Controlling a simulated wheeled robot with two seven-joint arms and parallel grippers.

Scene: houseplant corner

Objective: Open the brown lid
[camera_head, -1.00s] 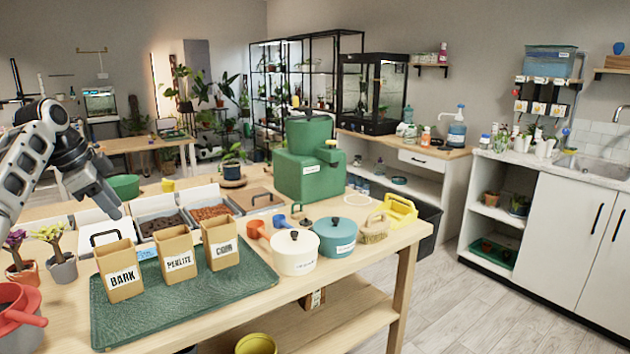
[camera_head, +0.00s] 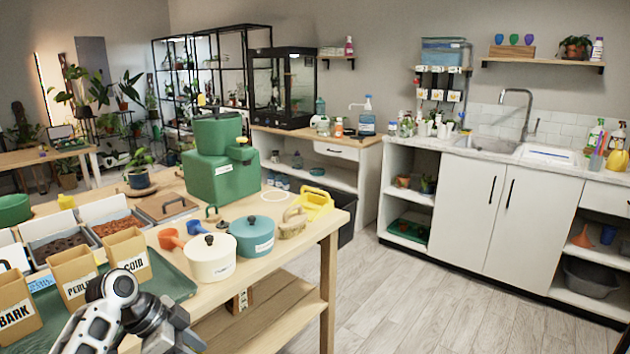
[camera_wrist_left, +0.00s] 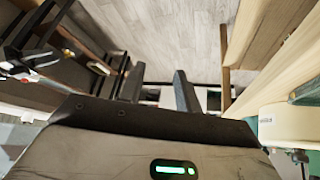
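The brown lid (camera_head: 167,206) is a flat brown panel with a dark arched handle. It lies closed over a bin at the right end of the bin row, left of the green machine in the head view. My left gripper (camera_head: 180,338) is low at the front edge of the table, well nearer to me than the lid and apart from it. In the left wrist view its two dark fingers (camera_wrist_left: 158,88) stand apart with nothing between them, above floor and table edges. The lid does not show clearly in that view. My right gripper is not in view.
Boxes marked bark (camera_head: 15,312), perlite (camera_head: 76,278) and coir (camera_head: 129,256) stand before the open bins. Right of the lid are the green machine (camera_head: 212,180), a cream pot (camera_head: 211,262), a teal pot (camera_head: 252,240) and a yellow item (camera_head: 314,204). Floor at right is clear.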

